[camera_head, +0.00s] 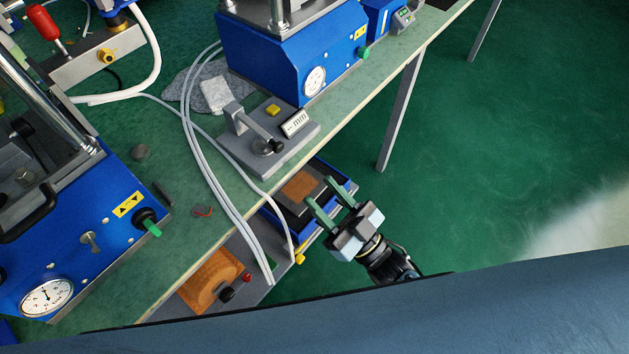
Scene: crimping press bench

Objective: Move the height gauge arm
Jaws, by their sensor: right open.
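The height gauge (268,136) stands on the green bench, near its front edge. It has a grey base plate, a grey block, an arm (254,127) reaching to the right with a dark knob at its end, a yellow button and a small display tilted up. My right gripper (334,202) is open and empty, with two greenish fingers pointing up and left. In the picture it is below and right of the gauge, off the bench edge and apart from the gauge. My left gripper is not in view.
Blue presses with dials stand at the left (80,235) and behind the gauge (290,60). White hoses (205,150) run over the bench edge, left of the gauge. A grey cloth (190,88) lies behind it. Lower trays (300,188) sit below the bench. Green floor at right is clear.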

